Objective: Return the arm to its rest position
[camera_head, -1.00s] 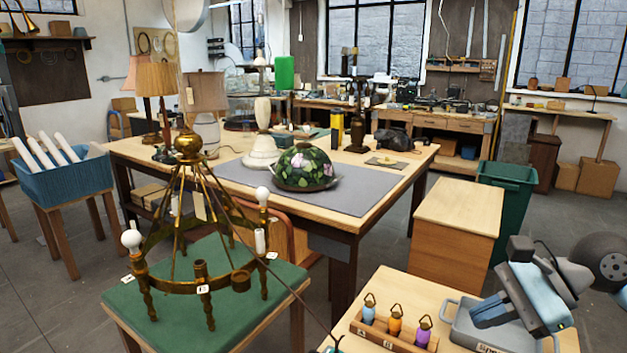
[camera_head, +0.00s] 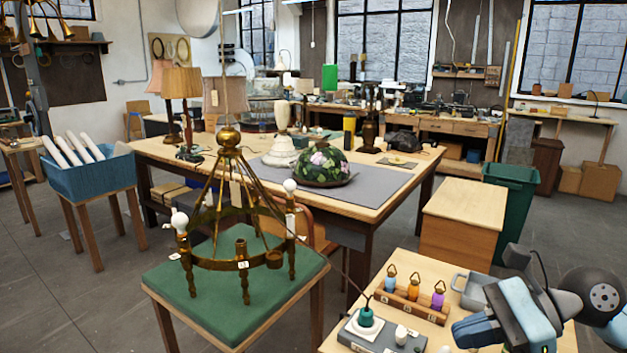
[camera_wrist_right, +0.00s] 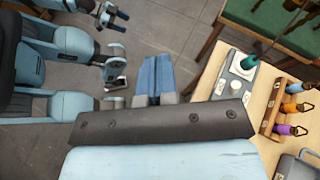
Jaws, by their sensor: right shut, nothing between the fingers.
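My right arm comes in at the lower right of the head view.
A brass chandelier (camera_head: 235,262) stands on a green-topped stool (camera_head: 215,310). Open floor lies left of it.

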